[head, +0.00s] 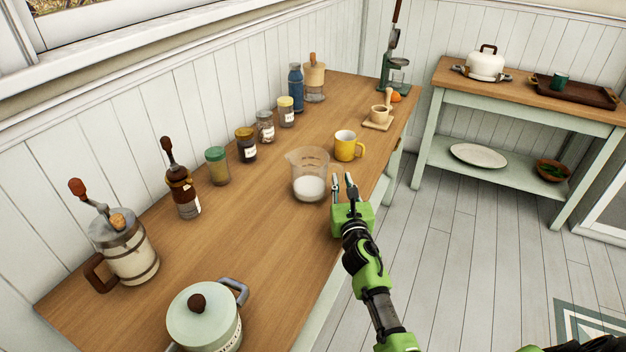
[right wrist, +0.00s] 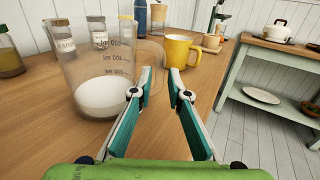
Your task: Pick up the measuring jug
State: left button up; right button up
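The clear measuring jug (head: 310,178) stands upright on the wooden counter, with white contents in its lower part. In the right wrist view the jug (right wrist: 90,75) is at the left, close to the fingers, with its printed scale showing and its handle towards the fingers. My right gripper (head: 343,183) is open, low over the counter at the jug's right side. In the right wrist view its fingers (right wrist: 160,88) are apart, and the left finger overlaps the jug's right edge. I cannot tell whether it touches. My left gripper is not in view.
A yellow mug (head: 345,146) stands just behind the jug. Several jars, including a green-lidded one (head: 217,166), line the wall side. A lidded pot (head: 205,318) is at the near end. Counter between pot and jug is clear. A second table (head: 520,92) stands at the right.

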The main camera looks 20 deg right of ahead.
jog(key=shift+x, duration=1.1)
jog(key=shift+s, duration=0.1)
grip_shut()
jog(key=shift+r, duration=0.15)
